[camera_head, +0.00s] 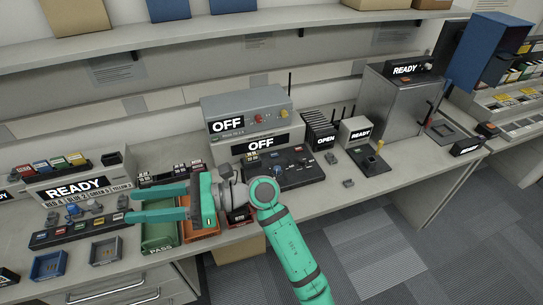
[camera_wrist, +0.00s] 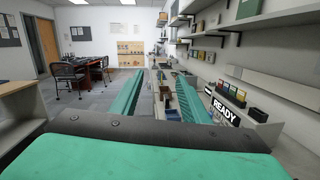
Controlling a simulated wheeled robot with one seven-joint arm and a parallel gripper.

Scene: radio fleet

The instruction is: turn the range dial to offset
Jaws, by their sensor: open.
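A dark control panel (camera_head: 312,174) lies on the bench in front of two grey boxes that read OFF. It carries a blue knob (camera_head: 275,170) and several small controls; their labels are too small to read, so I cannot tell which is the range dial or where it points. My gripper (camera_head: 131,204) is open and empty, its green fingers pointing left above the bench, well left of the panel. In the wrist view the fingers of my gripper (camera_wrist: 155,84) are apart with nothing between them; the panel is not visible there.
The upper OFF box (camera_head: 247,110) stands on the lower one (camera_head: 262,143). A READY unit (camera_head: 74,189) stands at left, with green and orange trays (camera_head: 160,236) below my gripper. OPEN and READY units (camera_head: 357,134) stand right of the panel. A shelf (camera_head: 220,30) runs above.

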